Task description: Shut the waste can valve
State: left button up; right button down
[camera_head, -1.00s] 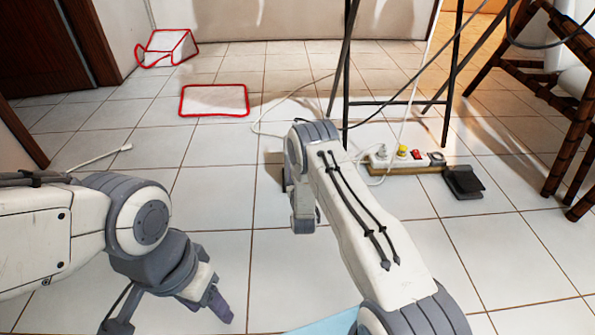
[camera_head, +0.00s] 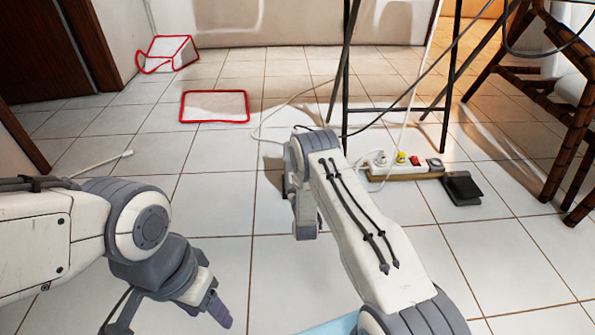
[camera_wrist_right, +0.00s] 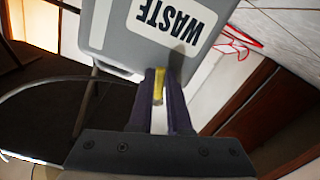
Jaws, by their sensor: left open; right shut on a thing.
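The grey waste can (camera_wrist_right: 150,35) with a white "WASTE" label fills the top of the right wrist view, where it appears upside down. Its yellow valve lever (camera_wrist_right: 159,84) sticks out below the can's edge. My right gripper (camera_wrist_right: 162,92) is shut on the lever, with one dark finger on each side of it. The can and the right gripper's fingers are not visible in the head view, where my right arm covers the middle. My left gripper (camera_head: 167,316) is open and empty over the tiled floor at the lower left.
A power strip (camera_head: 400,165) with plugs and a black pedal (camera_head: 462,188) lie on the floor at right. Dark stand legs (camera_head: 343,75) and a brown wooden frame (camera_head: 562,125) stand behind. Cables cross the tiles. A red-edged white square (camera_head: 214,106) lies at the back.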

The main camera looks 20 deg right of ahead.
jog(key=shift+s+d+r+n+p, duration=0.15)
jog(key=shift+d+r+n+p, duration=0.35)
jog(key=shift+n+p, duration=1.6)
jog(key=shift+s+d+r+n+p, duration=0.25)
jog(key=shift+r+n+p, duration=0.8)
jog(key=shift+n, duration=1.65)
jog(key=shift+s+d+r+n+p, duration=0.1)
jog(key=shift+d+r+n+p, duration=0.3)
jog(key=shift+n+p, duration=1.85)
jog(key=shift+d+f+n, duration=0.1)
jog(key=shift+f+n, duration=0.05)
jog(key=shift+n, duration=0.1)
jog(key=c, duration=0.9)
grip_release()
jog(key=shift+w, duration=0.1)
jog(key=shift+o, duration=0.2)
